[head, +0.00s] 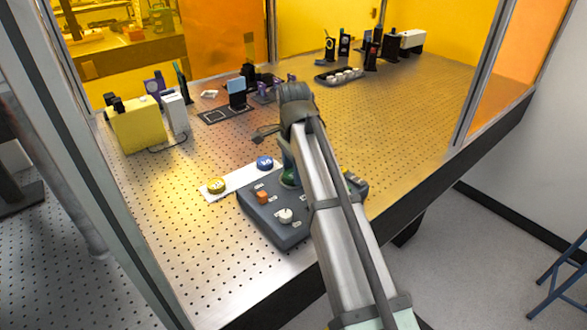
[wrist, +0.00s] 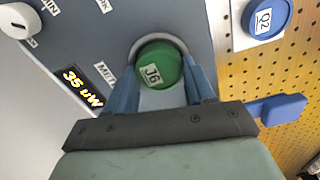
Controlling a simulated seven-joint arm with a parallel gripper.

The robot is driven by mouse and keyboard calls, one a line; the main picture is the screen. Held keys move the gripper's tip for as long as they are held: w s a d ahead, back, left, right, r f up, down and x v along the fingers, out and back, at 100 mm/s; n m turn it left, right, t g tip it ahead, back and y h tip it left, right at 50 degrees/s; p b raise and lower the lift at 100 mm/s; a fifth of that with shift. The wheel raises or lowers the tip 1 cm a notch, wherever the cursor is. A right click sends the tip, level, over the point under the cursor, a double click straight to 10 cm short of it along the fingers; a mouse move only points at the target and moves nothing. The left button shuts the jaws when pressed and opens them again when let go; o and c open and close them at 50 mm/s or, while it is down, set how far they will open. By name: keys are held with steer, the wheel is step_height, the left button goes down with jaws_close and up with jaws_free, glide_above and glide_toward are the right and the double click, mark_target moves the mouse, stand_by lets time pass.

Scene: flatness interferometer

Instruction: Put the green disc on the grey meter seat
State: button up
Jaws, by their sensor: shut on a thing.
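The green disc (wrist: 158,64), labelled J6, is between the two blue fingers of my gripper (wrist: 160,72) in the wrist view. My gripper is shut on it. The grey meter seat (wrist: 166,41) shows as a pale grey ring around the disc's far edge, on the dark grey meter box (wrist: 120,25). The disc lies over or in this ring; I cannot tell whether it touches the bottom. In the head view my arm hides most of the gripper and the seat above the meter box (head: 262,222).
A lit display (wrist: 83,88) reads 35 uW. A blue disc (head: 265,162), labelled Q2, and a yellow disc (head: 217,185) sit on a white strip (head: 241,176) beside the box. The box carries an orange button (head: 262,197) and a white knob (head: 285,215).

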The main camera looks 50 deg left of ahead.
steer(key=shift+d+f, duration=0.1)
steer(key=shift+f, duration=0.35)
steer(key=shift+s+d+f, duration=0.1)
steer(key=shift+f, duration=0.15)
steer(key=o, duration=1)
steer(key=shift+d, duration=0.1)
steer(key=shift+o, duration=0.3)
steer(key=shift+s+d+f, duration=0.1)
steer(key=shift+d, duration=0.1)
step_height(320, 180, up, 14)
steer(key=a, duration=0.1)
steer(key=shift+w+f, duration=0.2)
steer(key=shift+w, duration=0.1)
